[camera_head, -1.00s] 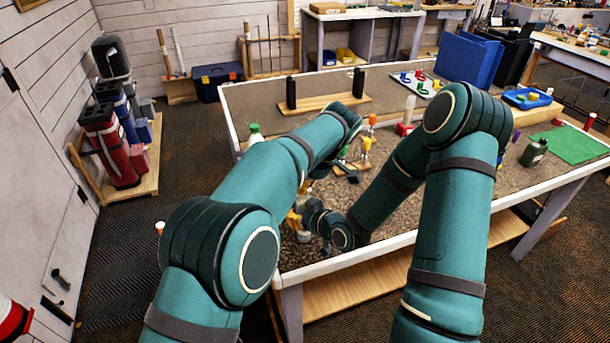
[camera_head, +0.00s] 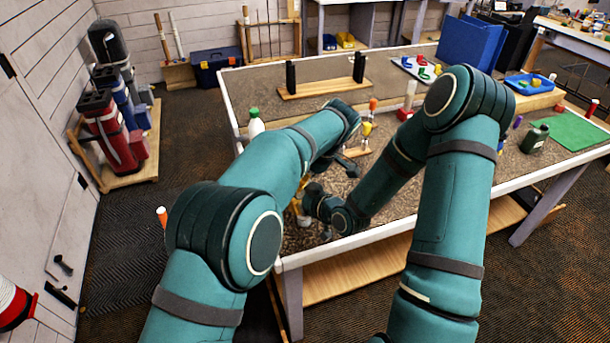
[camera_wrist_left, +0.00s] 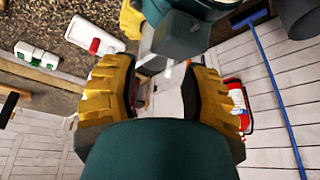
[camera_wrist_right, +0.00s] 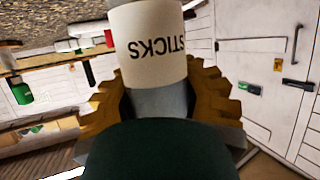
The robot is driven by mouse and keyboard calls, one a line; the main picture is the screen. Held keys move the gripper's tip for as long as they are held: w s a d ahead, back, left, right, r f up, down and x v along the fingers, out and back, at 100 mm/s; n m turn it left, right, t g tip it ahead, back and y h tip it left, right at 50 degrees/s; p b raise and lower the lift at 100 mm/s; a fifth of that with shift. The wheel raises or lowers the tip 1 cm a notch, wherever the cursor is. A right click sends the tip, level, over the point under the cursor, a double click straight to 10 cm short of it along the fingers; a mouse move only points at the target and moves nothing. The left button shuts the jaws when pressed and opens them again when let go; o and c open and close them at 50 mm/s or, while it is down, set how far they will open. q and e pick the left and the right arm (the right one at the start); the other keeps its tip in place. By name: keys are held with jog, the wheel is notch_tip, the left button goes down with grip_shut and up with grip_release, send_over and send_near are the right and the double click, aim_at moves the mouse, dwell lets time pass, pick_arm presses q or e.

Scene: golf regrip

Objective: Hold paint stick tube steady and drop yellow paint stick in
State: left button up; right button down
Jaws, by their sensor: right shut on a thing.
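A cream and grey tube marked "STICKS" (camera_wrist_right: 155,50) stands between the yellow fingers of my right gripper (camera_head: 300,206) in the right wrist view. My right gripper is shut on it near the front left edge of the table. My left gripper (camera_wrist_left: 158,90) has its fingers apart with nothing held between them. A grey block and a yellow finger show just beyond its tips.
A white bottle with green cap (camera_head: 255,122) stands at the table's left edge. An orange-topped piece (camera_head: 373,104) is near the small stand. A wooden board with two black posts (camera_head: 325,88) lies behind. A dark green jar (camera_head: 535,138) and green mat (camera_head: 575,140) are at the right.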

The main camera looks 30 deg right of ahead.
pick_arm(q)
jog(key=v, duration=1.2)
jog(key=shift+d, duration=0.1)
pick_arm(e)
jog(key=c, duration=0.7)
grip_release()
jog(key=shift+o, duration=0.2)
jog(key=shift+s, duration=0.1)
jog(key=v, duration=0.7)
jog(key=shift+s, duration=0.15)
pick_arm(q)
jog(key=shift+s, duration=0.1)
pick_arm(e)
jog(key=shift+s+d, duration=0.1)
